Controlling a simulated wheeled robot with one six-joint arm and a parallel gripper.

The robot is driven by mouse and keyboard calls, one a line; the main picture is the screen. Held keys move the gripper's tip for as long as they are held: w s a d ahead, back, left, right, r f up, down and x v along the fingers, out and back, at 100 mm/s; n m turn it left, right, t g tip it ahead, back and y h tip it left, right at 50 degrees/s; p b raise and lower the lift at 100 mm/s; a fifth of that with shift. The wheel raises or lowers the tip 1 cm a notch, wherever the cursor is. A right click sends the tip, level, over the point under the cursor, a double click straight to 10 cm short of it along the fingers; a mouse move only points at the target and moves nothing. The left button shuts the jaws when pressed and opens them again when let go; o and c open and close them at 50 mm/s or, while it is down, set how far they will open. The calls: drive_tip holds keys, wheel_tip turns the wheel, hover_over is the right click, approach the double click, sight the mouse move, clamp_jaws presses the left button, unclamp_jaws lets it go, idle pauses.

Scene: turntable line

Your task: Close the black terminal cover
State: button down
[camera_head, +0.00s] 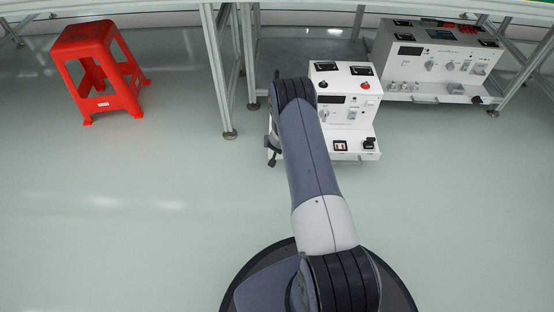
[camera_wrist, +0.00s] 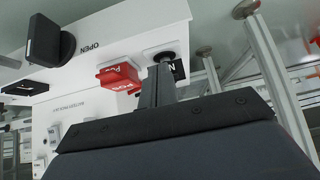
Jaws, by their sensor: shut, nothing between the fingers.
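In the wrist view the gripper's fingers (camera_wrist: 160,82) are together and empty, pointing at a round black part on the panel. I cannot tell whether they touch it.
The white machine (camera_head: 347,108) has knobs and a red button (camera_head: 365,86). A larger white machine (camera_head: 438,60) stands behind right. A red stool (camera_head: 98,70) stands far left. The front floor is clear.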

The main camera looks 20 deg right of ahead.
drive_tip(key=s+a+f+p, duration=0.1)
drive_tip(key=s+a+f, duration=0.2)
drive_tip(key=s, duration=0.5)
drive_tip(key=shift+s+a+f+p, duration=0.15)
drive_tip(key=shift+a+f+p, duration=0.05)
drive_tip(key=shift+f+p, duration=0.15)
drive_tip(key=w+d+r, duration=0.1)
drive_tip(key=w, duration=0.1)
drive_tip(key=w+d+r+b, duration=0.1)
drive_tip(key=w, duration=0.2)
drive_tip(key=w+d+r, duration=0.1)
drive_tip(key=w, duration=0.2)
drive_tip(key=shift+w+d+b, duration=0.1)
drive_tip(key=shift+d+b, duration=0.1)
drive_tip(key=shift+b, duration=0.1)
drive_tip(key=shift+w+d+f, duration=0.1)
drive_tip(key=shift+w+f, duration=0.1)
drive_tip(key=shift+w, duration=0.1)
